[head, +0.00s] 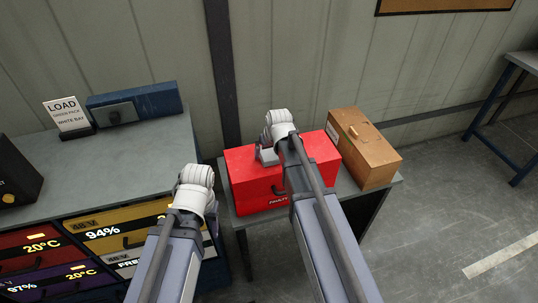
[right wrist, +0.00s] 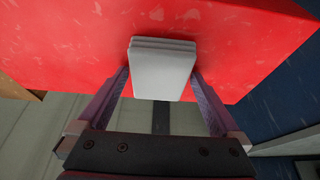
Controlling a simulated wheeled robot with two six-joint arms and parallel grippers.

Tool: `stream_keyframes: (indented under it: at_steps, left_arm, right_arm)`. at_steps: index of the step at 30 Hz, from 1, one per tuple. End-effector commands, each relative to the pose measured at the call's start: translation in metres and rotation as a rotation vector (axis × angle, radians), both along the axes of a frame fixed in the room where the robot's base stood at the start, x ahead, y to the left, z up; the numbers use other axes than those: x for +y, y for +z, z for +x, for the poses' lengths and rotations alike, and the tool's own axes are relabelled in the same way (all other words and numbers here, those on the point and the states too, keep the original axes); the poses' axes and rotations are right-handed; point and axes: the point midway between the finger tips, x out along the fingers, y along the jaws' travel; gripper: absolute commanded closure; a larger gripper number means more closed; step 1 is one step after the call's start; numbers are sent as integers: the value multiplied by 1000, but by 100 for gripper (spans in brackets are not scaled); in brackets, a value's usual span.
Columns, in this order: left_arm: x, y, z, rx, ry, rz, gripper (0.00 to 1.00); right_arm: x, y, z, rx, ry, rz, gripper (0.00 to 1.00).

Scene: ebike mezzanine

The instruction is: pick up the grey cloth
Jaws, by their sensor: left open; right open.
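The grey cloth (right wrist: 163,68) is a pale, folded stack of layers against the red box (right wrist: 60,45) in the right wrist view. My right gripper (right wrist: 160,74) is open, with one finger on either side of the cloth. I cannot tell whether the fingers touch it. In the head view the right gripper (head: 267,156) is over the red box (head: 250,180), and the cloth is not clearly made out behind my wrist. My left gripper (head: 192,192) is open and apart from the box, beside the bench's right end; its fingers are largely hidden.
A wooden box (head: 372,155) stands right of the red box on a small grey table (head: 243,219). The left bench (head: 60,160) carries a blue case (head: 155,100), a LOAD sign (head: 67,115) and a black box (head: 15,175). Open floor (head: 440,200) lies to the right.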

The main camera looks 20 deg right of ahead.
Motion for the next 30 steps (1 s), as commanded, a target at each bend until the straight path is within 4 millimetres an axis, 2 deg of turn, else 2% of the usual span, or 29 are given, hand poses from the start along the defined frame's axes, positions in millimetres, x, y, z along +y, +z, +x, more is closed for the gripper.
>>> stream_keyframes:
  at_steps: [2,23,30]
  left_arm:
    - [0,0,0,0,0,0,41]
    - [0,0,0,0,0,0,41]
    - [0,2,0,0,0,0,41]
  right_arm:
    - [0,0,0,0,0,0,1]
    - [0,0,0,0,0,0,80]
    - [0,2,0,0,0,0,80]
